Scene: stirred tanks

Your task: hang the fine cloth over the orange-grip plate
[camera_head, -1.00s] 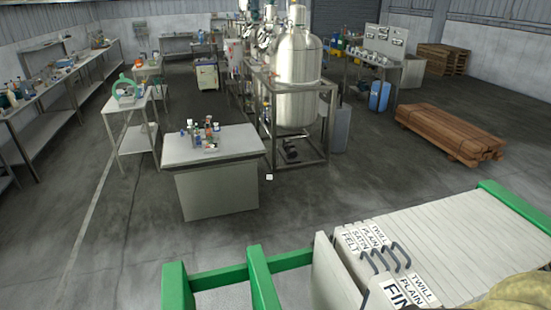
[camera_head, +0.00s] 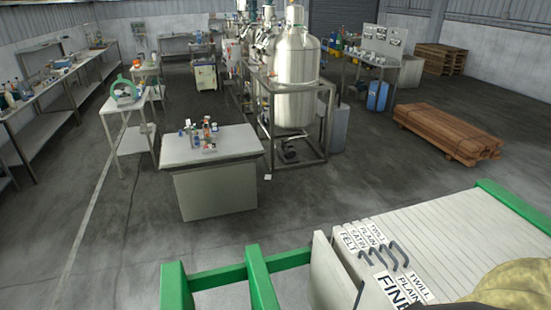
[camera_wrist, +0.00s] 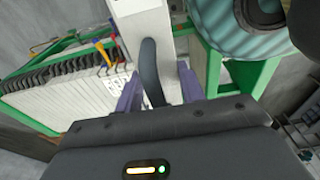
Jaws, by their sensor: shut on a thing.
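In the wrist view my gripper (camera_wrist: 158,90) has its purple fingers shut on a dark curved handle (camera_wrist: 150,72) at a pale, upright panel (camera_wrist: 143,25). I cannot read its label there. In the head view a FINE label (camera_head: 399,289) shows at the front of the rack of labelled cloths, beside dark curved hooks (camera_head: 393,258). My gripper is not visible in that view. In the wrist view an orange grip (camera_wrist: 102,49) stands at the right end of the row of pale plates (camera_wrist: 65,95), left of my gripper, near a blue grip (camera_wrist: 119,38).
Labels such as FELT (camera_head: 350,243) mark the cloths behind. A green frame (camera_head: 262,283) borders the rack. A teal ribbed round object (camera_wrist: 250,25) is close at upper right in the wrist view. A grey bench (camera_head: 215,190) stands beyond, with open floor around it.

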